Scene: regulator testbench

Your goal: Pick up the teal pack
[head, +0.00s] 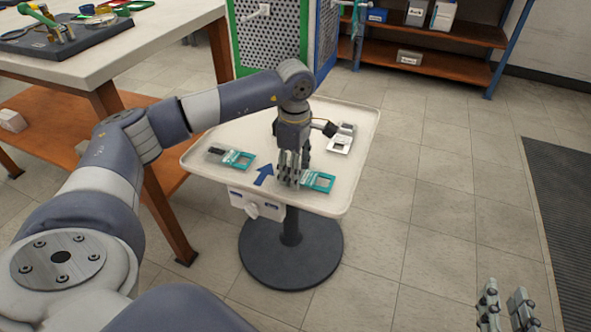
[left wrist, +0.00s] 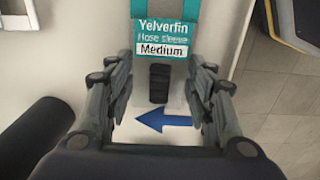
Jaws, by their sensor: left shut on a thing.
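A teal pack (head: 318,181) is at the front of the small white table. My left gripper (head: 289,182) points down over this pack's left part and hides it. In the left wrist view the pack's teal label (left wrist: 162,38) reads "Yelverfin", "Medium". A black part (left wrist: 159,83) lies between the fingers (left wrist: 159,105), which are shut on the pack. I cannot tell whether it is lifted off the table. A second teal pack (head: 238,158) with a dark left part lies to the left. My right gripper (head: 505,308) is at the lower right, fingers apart and empty.
The white table (head: 355,188) has a raised rim and a blue arrow (head: 264,174). A pale grey-white pack (head: 341,141) lies at its back right. A workbench (head: 95,60) stands to the left, shelves (head: 440,65) behind.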

